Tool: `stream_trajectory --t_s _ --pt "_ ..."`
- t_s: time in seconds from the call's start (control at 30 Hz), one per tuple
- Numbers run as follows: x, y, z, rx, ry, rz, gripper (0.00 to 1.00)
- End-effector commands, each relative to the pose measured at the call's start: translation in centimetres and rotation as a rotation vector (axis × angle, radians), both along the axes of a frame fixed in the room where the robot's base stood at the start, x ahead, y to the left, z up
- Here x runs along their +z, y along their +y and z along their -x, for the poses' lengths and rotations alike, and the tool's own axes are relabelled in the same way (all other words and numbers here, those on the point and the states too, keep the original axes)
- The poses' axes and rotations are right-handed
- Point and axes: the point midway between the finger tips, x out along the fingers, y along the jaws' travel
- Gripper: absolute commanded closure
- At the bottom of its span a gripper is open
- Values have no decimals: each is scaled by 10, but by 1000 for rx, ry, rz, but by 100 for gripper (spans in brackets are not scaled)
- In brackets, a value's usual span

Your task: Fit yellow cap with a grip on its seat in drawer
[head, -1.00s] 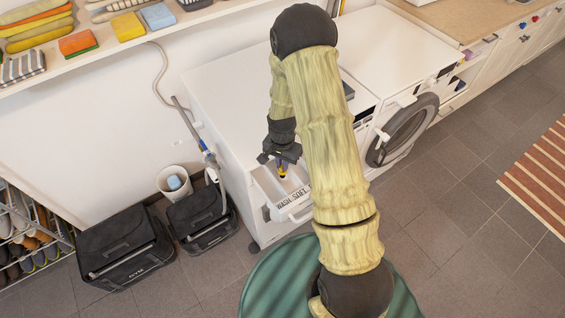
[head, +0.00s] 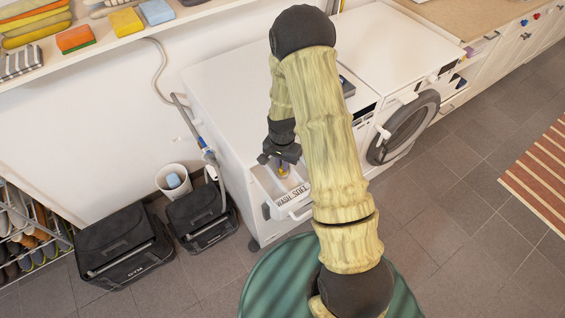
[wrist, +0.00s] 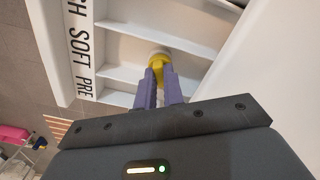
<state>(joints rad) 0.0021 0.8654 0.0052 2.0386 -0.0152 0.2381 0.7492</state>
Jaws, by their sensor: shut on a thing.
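My gripper (wrist: 159,84) is shut on the yellow cap (wrist: 158,59), its two purple fingers on either side of the grip. In the head view my gripper (head: 283,165) points down into the open white drawer (head: 296,206) of the left machine, with a bit of yellow showing below it. In the wrist view the cap is over or in the middle compartment, beside the word SOFT on the drawer front (wrist: 79,45). A pale round edge shows at the cap's far side. The cap's underside and its seat are hidden, so I cannot tell whether they touch.
Thin white dividers (wrist: 120,73) separate the drawer's compartments. The white machine top (head: 225,85) rises behind the drawer. A second machine with an open round door (head: 405,135) stands to the right. Black bags (head: 120,250) and a white bin (head: 173,183) are on the floor at left.

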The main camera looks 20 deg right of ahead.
Motion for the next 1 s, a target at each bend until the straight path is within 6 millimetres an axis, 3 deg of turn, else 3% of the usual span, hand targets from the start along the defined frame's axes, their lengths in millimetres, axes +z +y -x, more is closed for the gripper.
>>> stream_trajectory --t_s 0.3,0.33,0.43,0.47,0.77,1.0 --pt "-7 0 0 0 0 0 100" --pt "-7 0 0 0 0 0 87" --pt "-6 0 0 0 0 0 67" --pt "-6 0 0 0 0 0 65" --pt "-5 0 0 0 -1 1 65" --pt "15 0 -1 0 -5 0 65"
